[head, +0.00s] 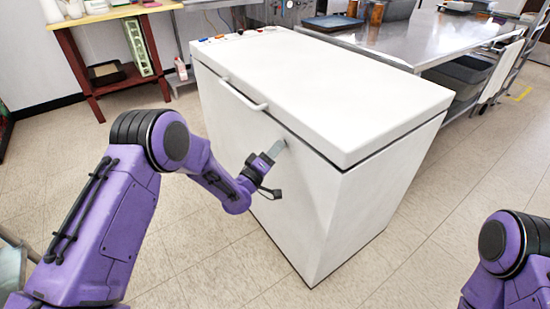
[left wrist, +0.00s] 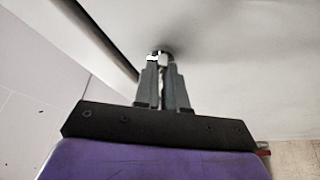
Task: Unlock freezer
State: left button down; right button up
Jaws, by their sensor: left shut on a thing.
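The white chest freezer (head: 265,170) stands in the middle of the head view with its lid (head: 330,85) shut. A white bar handle (head: 243,96) is on the lid's front edge. My left gripper (head: 277,151) reaches the freezer's front face, below the lid and right of the handle. In the left wrist view my left gripper (left wrist: 161,66) is shut on a small lock part (left wrist: 161,54), dark and round with a bright metal bit, at the freezer front. The fingers hide most of it, so I cannot tell how it is turned. My right gripper is out of view.
A steel counter (head: 420,45) stands behind the freezer at the right. A red-legged wooden table (head: 90,60) stands at the back left. Small coloured items (head: 240,33) lie on the lid's far left end. The tiled floor (head: 215,255) before the freezer is clear.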

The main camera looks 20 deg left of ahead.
pick_arm(q)
jog(key=shift+w+a+f+m+g+h+b, duration=0.1)
jog(key=shift+m+g+h+b, duration=0.15)
jog(key=shift+m+h+b, duration=1.7)
jog(key=shift+w+a+f+m+g+h+b, duration=0.15)
jog(key=shift+m+h+b, duration=0.5)
jog(key=shift+m+b, duration=2.5)
jog(key=shift+a+m+g+h+b, duration=0.1)
jog(key=shift+m+g+h+b, duration=0.2)
jog(key=shift+m+h+b, duration=1.65)
jog(key=shift+m+y, duration=0.65)
jog(key=shift+m, duration=0.6)
jog(key=c, duration=1.2)
grip_release()
jog(key=shift+w, duration=0.1)
jog(key=v, duration=1)
jog(key=shift+s+a+b, duration=0.15)
jog(key=shift+s+b, duration=0.1)
jog(key=shift+b, duration=0.1)
